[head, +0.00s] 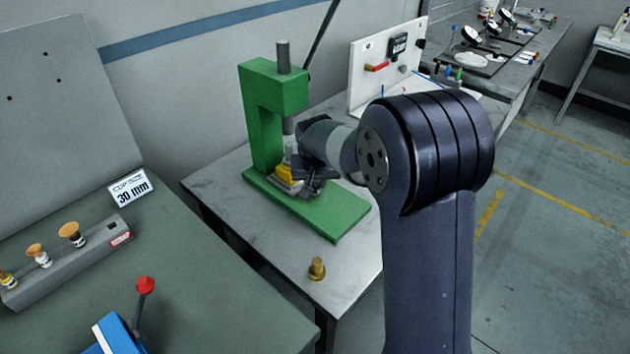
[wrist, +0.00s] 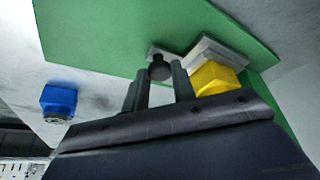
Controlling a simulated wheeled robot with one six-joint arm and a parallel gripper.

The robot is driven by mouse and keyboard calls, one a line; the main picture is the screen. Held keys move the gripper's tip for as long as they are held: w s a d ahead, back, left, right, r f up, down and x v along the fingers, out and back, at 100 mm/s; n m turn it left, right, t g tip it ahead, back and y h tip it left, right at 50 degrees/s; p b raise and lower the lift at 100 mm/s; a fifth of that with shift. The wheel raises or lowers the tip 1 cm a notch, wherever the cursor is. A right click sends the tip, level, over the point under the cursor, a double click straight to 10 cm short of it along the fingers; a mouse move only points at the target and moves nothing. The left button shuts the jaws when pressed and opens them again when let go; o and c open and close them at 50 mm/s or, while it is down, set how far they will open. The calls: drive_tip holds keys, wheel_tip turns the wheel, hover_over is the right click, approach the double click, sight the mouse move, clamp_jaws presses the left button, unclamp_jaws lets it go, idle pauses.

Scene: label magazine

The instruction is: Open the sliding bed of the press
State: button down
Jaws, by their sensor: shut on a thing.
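The green press (head: 265,120) stands on the grey bench, its ram (head: 289,127) above the bed. The sliding bed, a light metal plate (wrist: 217,50), lies low on the green base (head: 330,222); it is partly hidden by my gripper in the head view. A yellow block (head: 284,174) sits on the bed under the ram and also shows in the wrist view (wrist: 213,79). My gripper (head: 312,182) is at the front of the bed. In the wrist view my gripper's two fingers (wrist: 161,84) are shut on a dark round knob (wrist: 159,69) at the bed's edge.
A brass piece (head: 317,268) stands on the bench in front of the press. A blue piece (wrist: 58,100) shows in the wrist view. A white panel (head: 385,65) stands behind my arm. A red-knobbed lever (head: 144,286) rises from the nearer table at left.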

drive_tip(key=s+d+b, duration=0.2)
drive_tip(key=s+d, duration=0.5)
drive_tip(key=shift+s+d, duration=0.25)
drive_tip(key=shift+d, duration=0.05)
drive_tip(key=c, duration=1.2)
unclamp_jaws()
drive_tip(key=shift+o, duration=0.2)
drive_tip(key=v, duration=1)
drive_tip(key=shift+s+r, duration=0.2)
drive_tip(key=shift+r, duration=0.15)
